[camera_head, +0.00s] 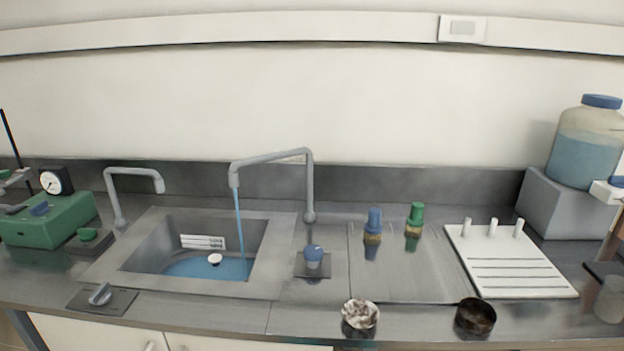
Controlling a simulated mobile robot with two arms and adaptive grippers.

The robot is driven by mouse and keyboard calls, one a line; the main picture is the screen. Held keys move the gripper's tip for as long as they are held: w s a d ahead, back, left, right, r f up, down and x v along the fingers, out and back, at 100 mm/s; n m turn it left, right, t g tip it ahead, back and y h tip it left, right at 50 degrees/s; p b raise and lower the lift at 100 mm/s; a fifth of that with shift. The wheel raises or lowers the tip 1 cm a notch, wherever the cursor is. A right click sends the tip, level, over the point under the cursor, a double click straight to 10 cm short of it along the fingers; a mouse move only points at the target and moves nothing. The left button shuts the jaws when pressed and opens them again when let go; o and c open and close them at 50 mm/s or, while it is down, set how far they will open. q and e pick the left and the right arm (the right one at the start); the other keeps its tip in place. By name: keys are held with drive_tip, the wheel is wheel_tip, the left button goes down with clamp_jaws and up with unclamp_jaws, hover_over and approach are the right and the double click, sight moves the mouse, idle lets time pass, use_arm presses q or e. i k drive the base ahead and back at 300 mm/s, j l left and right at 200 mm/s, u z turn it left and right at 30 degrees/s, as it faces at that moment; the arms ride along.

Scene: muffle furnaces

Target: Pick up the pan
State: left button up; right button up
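A small, dark, round open vessel (476,318), which looks like the pan, stands at the front edge of the grey counter, right of centre. Its rim is brownish, and a short dark piece juts from its left side. Its inside is dark and I cannot tell whether it holds anything. Neither of my grippers shows in the head view.
A cup with crumpled whitish contents (360,316) stands to its left. A white rack with pegs (520,280) lies behind it. The sink (275,245) with running water is left. A grey beaker (610,299) stands right.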

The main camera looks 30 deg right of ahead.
sight(474, 315)
drive_tip(key=z, duration=1.95)
